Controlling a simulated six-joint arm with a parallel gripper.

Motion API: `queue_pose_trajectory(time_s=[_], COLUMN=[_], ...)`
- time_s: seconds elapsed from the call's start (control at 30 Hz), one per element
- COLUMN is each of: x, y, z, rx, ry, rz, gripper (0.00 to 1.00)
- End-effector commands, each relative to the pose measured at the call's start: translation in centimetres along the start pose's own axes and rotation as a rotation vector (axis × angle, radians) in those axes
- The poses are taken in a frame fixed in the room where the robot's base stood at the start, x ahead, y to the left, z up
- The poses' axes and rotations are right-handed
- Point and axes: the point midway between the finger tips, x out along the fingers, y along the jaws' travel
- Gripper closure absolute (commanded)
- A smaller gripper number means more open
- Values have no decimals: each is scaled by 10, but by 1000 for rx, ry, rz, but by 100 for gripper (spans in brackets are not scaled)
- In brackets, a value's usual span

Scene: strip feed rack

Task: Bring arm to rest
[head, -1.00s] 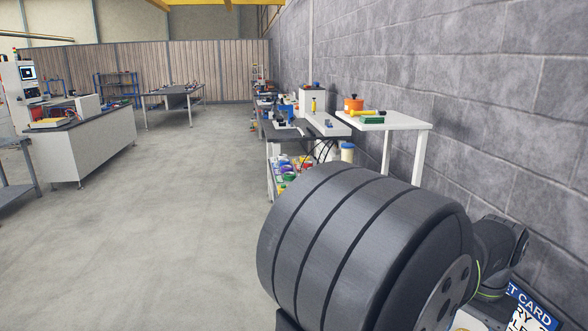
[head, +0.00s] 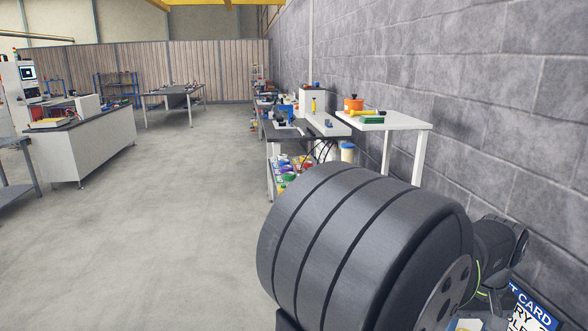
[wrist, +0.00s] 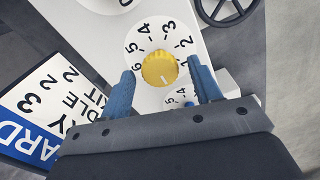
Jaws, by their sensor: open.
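My gripper (wrist: 164,88) shows in the wrist view with its two blue fingers spread apart and nothing held between them. Beyond the fingertips is a yellow knob (wrist: 159,69) on a white round dial with numbers. The knob appears between the fingers in the picture, but I cannot tell how far away it is. In the head view my dark arm links fill the lower right, and the gripper itself is not seen there.
A blue and white card (wrist: 45,108) lies left of the gripper, and a dark handwheel (wrist: 226,8) is at upper right. In the head view, a white table (head: 395,122) stands along the grey block wall (head: 480,90). The floor (head: 160,220) on the left is open.

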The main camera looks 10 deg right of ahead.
Motion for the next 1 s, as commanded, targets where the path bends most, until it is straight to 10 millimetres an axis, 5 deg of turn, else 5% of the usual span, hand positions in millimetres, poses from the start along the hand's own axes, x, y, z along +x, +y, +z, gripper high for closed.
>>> queue_pose_trajectory(time_s=[0.3,1.0], x=[0,0], y=[0,0], z=[0,0], rx=[-129,-137], ry=[0,0], rz=[0,0], gripper=[42,42])
